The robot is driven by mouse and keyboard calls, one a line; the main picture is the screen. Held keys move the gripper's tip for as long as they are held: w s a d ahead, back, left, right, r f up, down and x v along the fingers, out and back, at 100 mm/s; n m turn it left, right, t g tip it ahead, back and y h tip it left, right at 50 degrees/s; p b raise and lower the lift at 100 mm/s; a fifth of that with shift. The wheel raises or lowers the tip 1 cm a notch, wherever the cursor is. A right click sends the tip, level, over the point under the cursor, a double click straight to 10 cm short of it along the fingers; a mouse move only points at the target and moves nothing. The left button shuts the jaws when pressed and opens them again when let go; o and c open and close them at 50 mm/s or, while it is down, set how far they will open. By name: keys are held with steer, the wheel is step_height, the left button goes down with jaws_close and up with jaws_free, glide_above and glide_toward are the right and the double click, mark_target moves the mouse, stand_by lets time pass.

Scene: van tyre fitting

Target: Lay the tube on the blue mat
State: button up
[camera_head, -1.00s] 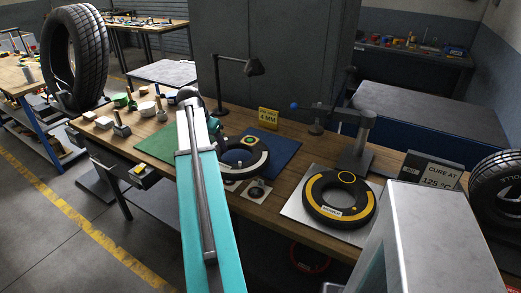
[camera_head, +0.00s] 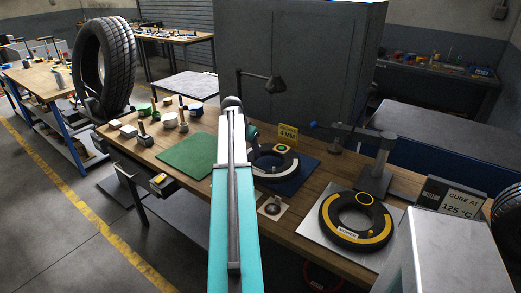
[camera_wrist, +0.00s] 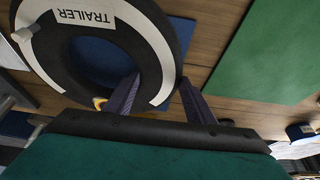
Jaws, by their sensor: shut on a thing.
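The tube is a black ring marked TRAILER (camera_wrist: 92,17) with a white band. My gripper (camera_wrist: 158,98) is shut on its side wall, one finger on each side. In the head view the tube (camera_head: 266,175) overlaps the blue mat (camera_head: 311,169). Through the ring's hole the wrist view shows the blue mat (camera_wrist: 100,60). I cannot tell whether the tube touches the mat. My arm hides its left edge and the fingertips in the head view.
A green mat (camera_head: 187,155) lies left of my arm. A black and yellow MOWER tube (camera_head: 336,226) lies on a grey plate at the right, by a metal stand (camera_head: 378,165). A lamp (camera_head: 262,82) and yellow sign (camera_head: 288,134) stand behind. Small tools sit at the left.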

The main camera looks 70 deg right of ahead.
mark_target(261, 145)
steer(key=shift+s+d+f+p, duration=0.1)
steer(key=shift+s+d+p, duration=0.15)
steer(key=shift+d, duration=0.65)
steer(key=shift+s+d+f+p, duration=0.15)
steer(key=shift+s+d, duration=0.15)
steer(key=shift+d, duration=0.55)
steer(key=shift+s+d+p, duration=0.2)
steer(key=shift+s+d, duration=0.1)
steer(key=shift+d, duration=0.6)
steer(key=shift+s+d, duration=0.2)
steer(key=shift+d, duration=0.4)
steer(key=shift+f+p, duration=0.9)
steer(key=shift+f, duration=0.95)
steer(key=shift+f, duration=0.1)
steer(key=o, duration=1.3)
steer(key=shift+b+v, duration=1.25)
steer(key=shift+v, duration=4.85)
